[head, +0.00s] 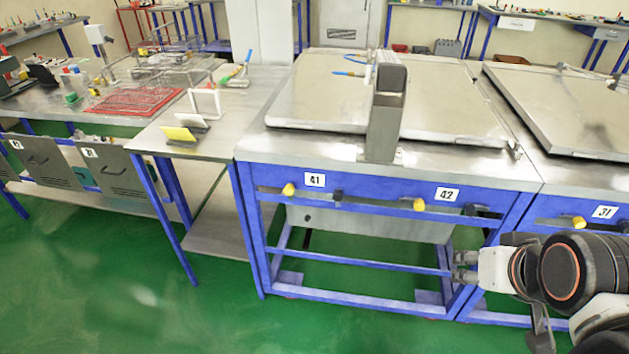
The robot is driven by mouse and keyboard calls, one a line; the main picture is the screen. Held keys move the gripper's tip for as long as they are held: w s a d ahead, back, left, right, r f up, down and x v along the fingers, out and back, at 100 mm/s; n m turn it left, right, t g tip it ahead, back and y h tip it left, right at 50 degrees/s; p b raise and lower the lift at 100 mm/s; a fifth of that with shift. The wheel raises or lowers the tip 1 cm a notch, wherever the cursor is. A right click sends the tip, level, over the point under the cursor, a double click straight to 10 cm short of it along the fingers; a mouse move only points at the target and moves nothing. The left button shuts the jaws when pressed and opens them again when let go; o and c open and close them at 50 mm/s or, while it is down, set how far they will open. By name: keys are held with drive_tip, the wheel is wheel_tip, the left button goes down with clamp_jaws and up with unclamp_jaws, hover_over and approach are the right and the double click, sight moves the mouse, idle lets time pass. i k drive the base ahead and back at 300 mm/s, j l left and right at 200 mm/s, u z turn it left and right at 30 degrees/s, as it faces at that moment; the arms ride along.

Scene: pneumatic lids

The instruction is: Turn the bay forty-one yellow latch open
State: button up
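The bay forty-one latch is a small yellow knob (289,189) on the blue front rail, just left of the white 41 label (314,180). A dark knob (338,196) sits right of that label. Whether the latch is open or closed cannot be read at this size. My gripper (461,267) is at the lower right, pointing left, below and well to the right of the latch. Its two fingers appear apart with nothing between them, and it touches nothing visible.
Another yellow knob (419,204) sits left of the 42 label (447,194), and one more (579,222) is by the 31 label (604,212). A grey post (384,115) stands on the bench's front edge. Green floor (330,330) is free in front.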

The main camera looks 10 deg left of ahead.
sight(289, 189)
drive_tip(key=j+u, duration=0.35)
drive_tip(key=u, duration=0.15)
drive_tip(key=i+j+u, duration=0.1)
drive_tip(key=j+u, duration=0.25)
drive_tip(key=u, duration=0.15)
drive_tip(key=i+j+u, duration=0.1)
drive_tip(key=j, duration=0.35)
drive_tip(key=i+j+u, duration=0.1)
drive_tip(key=i+j, duration=0.2)
drive_tip(key=j, duration=0.15)
drive_tip(key=i+j+u, duration=0.1)
drive_tip(key=i+j, duration=0.15)
drive_tip(key=j, duration=0.2)
drive_tip(key=i+j+u, duration=0.1)
drive_tip(key=i+j, duration=0.15)
drive_tip(key=j, duration=0.15)
drive_tip(key=i+j+u, duration=0.1)
drive_tip(key=i+j, duration=0.15)
drive_tip(key=j, duration=0.15)
drive_tip(key=i+j, duration=0.3)
drive_tip(key=j, duration=0.15)
drive_tip(key=i+j, duration=0.35)
drive_tip(key=j, duration=0.15)
